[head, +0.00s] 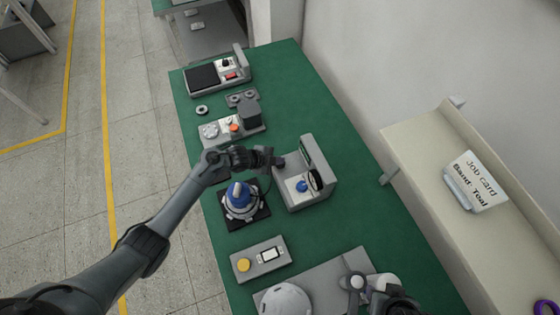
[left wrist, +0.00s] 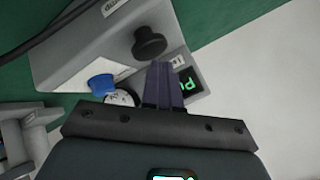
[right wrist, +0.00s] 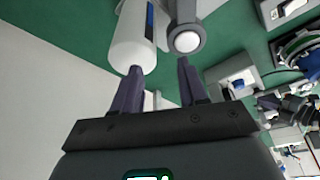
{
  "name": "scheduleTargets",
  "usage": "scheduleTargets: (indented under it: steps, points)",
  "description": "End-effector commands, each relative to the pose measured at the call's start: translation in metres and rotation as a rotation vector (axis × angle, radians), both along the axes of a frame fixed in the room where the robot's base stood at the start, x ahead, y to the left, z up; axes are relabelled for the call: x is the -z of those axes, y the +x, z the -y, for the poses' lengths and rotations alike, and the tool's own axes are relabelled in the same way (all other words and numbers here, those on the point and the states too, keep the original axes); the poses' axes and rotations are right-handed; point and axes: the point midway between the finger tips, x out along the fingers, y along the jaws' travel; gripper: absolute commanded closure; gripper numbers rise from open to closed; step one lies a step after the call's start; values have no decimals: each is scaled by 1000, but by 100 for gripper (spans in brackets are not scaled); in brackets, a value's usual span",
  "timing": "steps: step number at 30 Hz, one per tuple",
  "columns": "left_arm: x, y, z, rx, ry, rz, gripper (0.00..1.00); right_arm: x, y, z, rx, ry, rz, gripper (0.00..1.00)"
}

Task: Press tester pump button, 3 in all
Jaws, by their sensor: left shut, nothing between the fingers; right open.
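The tester (head: 297,197) is a grey box with an upright back panel, right of the middle of the bench. A blue button (head: 301,186) sits on its top, and it also shows in the left wrist view (left wrist: 101,84). Beside the button are a round gauge (left wrist: 122,99), a black knob (left wrist: 149,43) and a lit display with green characters (left wrist: 188,86). My left gripper (head: 272,157) is shut and empty, above the tester's far left side, apart from the blue button. My right gripper (right wrist: 160,82) is open, near the front of the bench.
A hub motor with a blue top (head: 241,198) stands on a black pad left of the tester. A grey box with a yellow button (head: 243,265) is nearer. A white cylinder (right wrist: 135,40) and grey rod (right wrist: 187,40) show beyond my right fingers. A shelf (head: 440,150) runs along the right.

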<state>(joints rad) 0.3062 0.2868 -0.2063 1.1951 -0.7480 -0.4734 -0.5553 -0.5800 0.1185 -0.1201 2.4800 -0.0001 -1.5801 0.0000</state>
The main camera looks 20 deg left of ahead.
Motion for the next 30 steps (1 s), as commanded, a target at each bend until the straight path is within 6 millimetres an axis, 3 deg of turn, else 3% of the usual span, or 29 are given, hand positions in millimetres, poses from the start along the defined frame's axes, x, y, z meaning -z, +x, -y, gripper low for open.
scheduleTargets:
  steps: [17, 30]
  points:
    - [-9, 1, 0, 0, 0, 2, 100, -8, 0, -1, 1, 2, 0, 57]
    - [-48, 1, 0, 0, -1, 3, 100, -43, 0, 2, -4, -7, 0, 57]
